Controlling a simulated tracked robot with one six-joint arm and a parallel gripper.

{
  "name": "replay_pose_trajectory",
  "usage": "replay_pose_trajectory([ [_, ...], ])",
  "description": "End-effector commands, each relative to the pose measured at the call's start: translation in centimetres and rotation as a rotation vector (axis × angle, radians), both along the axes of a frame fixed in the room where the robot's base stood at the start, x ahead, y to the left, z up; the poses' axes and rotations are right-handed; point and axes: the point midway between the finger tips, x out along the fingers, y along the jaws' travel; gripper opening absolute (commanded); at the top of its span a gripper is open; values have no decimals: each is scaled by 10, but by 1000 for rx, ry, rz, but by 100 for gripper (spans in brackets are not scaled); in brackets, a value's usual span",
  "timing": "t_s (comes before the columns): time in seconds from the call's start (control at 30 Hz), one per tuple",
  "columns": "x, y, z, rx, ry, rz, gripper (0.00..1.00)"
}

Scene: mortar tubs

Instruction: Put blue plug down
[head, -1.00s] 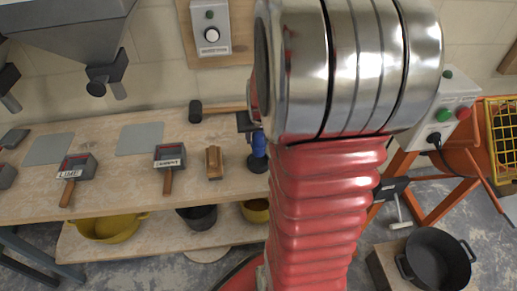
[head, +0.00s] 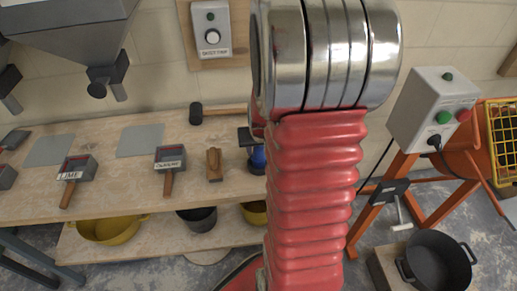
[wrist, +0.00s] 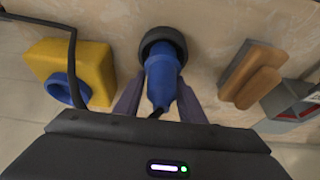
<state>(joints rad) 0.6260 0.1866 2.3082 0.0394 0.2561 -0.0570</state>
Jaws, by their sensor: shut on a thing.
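The blue plug (wrist: 161,80) is between the two fingers of my gripper (wrist: 158,100) in the wrist view. Its far end is at a dark round holder (wrist: 165,36) on the bench; I cannot tell how deep it sits in it. In the head view the blue plug (head: 258,157) shows only partly, left of my red arm, with my gripper (head: 248,137) just above it. My gripper is shut on the plug.
A yellow box with a blue socket (wrist: 85,62) stands left of the plug in the wrist view, with a black cable near it. A wooden float (head: 214,164) and a scoop marked cement (head: 170,160) lie to the left in the head view. A mallet (head: 197,114) lies behind.

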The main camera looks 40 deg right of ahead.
Motion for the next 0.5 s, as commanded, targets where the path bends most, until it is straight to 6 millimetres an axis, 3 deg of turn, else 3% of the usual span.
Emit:
replay_pose_trajectory([
  [0.5, 0, 0, -8, 0, 0, -1, 11],
])
